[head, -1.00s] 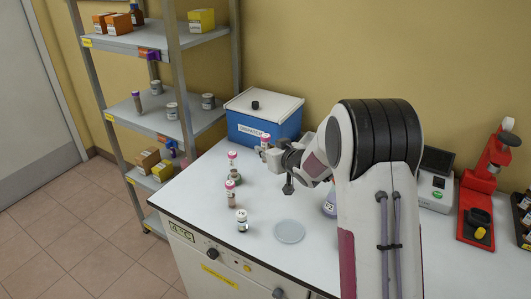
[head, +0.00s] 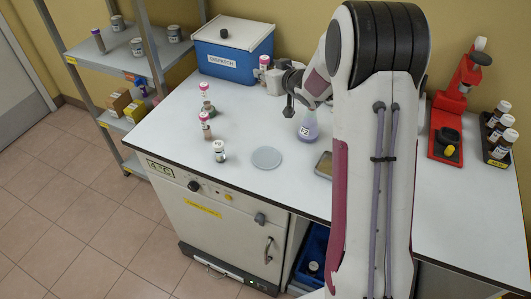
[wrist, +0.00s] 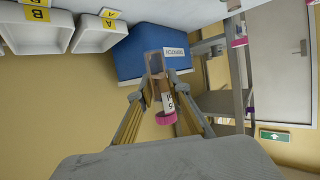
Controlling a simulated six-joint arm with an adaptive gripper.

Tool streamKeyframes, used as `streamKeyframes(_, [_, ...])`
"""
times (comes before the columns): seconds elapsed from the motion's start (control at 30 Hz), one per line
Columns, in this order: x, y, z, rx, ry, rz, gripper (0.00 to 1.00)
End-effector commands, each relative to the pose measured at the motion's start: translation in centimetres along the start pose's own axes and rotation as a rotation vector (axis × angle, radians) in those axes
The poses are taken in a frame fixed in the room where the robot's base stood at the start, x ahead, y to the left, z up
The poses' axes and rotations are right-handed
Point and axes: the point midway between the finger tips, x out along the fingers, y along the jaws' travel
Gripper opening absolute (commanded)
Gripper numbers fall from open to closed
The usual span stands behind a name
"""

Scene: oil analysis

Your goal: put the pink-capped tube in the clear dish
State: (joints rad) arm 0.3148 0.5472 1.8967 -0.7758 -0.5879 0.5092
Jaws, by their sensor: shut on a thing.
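My gripper (head: 276,80) is shut on a pink-capped tube (head: 264,63) and holds it in front of the right end of the blue box. In the wrist view the pink cap (wrist: 166,117) and white label of this tube show between the fingers (wrist: 158,95). The clear dish (head: 267,157) lies flat and empty on the bench, nearer the front edge than the gripper. Two other pink-capped tubes, a far one (head: 205,96) and a near one (head: 205,124), stand upright to the left.
A white-capped vial (head: 219,151) stands left of the dish. A flask of purple liquid (head: 308,127) and a metal tray (head: 324,165) are to its right. The blue DISPATCH box (head: 228,62) is at the back. Bench between box and dish is clear.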

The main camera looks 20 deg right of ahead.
Motion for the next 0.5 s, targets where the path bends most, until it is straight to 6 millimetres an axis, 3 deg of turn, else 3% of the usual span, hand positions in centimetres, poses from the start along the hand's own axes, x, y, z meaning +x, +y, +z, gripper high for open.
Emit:
streamKeyframes(0.2, [-4.5, 2.4, 1.5, -0.012, 0.0, -0.028, 0.0])
streamKeyframes(0.37, [-7.9, 2.0, 3.2, -0.037, 0.0, -0.092, 0.0])
streamKeyframes(0.5, [-10.8, 0.2, 4.8, -0.069, 0.0, -0.171, 0.0])
